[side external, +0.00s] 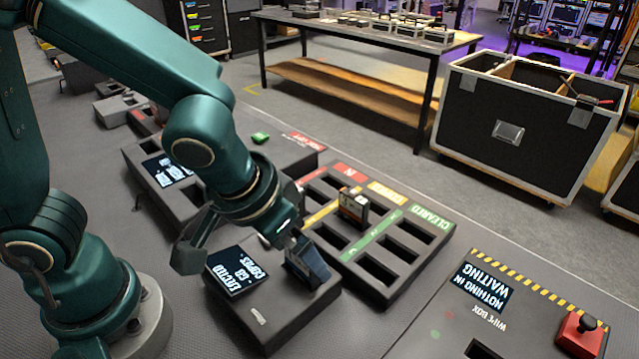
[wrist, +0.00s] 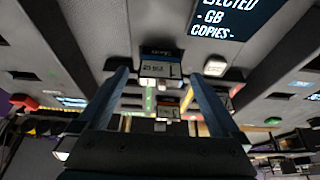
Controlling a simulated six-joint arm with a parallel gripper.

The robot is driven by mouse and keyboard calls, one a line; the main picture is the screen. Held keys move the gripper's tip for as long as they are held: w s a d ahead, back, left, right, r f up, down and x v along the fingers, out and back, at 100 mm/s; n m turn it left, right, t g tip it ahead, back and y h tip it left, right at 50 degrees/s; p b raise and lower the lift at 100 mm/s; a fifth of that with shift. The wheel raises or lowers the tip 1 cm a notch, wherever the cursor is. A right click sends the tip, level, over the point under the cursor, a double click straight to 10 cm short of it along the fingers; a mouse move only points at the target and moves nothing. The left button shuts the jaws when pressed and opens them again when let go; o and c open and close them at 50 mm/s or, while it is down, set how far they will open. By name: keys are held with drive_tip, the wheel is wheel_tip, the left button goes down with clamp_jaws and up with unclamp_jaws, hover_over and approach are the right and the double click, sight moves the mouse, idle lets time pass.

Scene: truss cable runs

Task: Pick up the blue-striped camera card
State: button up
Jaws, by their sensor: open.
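A dark card with a white label (wrist: 160,69) stands in the wrist view, straight ahead of my gripper (wrist: 160,78). Its top edge looks bluish; the stripe itself is too small to be sure of. My gripper is open, with one finger to each side of the card as seen there, and not closed on it. In the side external view my gripper (side external: 300,254) is low over the right end of the dark reader box (side external: 262,312), whose screen (side external: 238,272) reads "ejected - GB copies". The fingers largely hide the card there.
A slotted tray (side external: 402,272) with coloured strips, one marked "cleared", lies right of the reader; an orange-marked card (side external: 353,207) stands in it. A wipe box (side external: 535,310) with a red-based knob (side external: 580,332) is at front right. Another dark box (side external: 165,203) is behind my arm.

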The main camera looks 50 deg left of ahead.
sight(295, 267)
drive_tip(key=shift+x, duration=1.4)
drive_tip(key=c, duration=1.5)
drive_tip(key=shift+c, duration=0.2)
drive_tip(key=shift+r, duration=0.1)
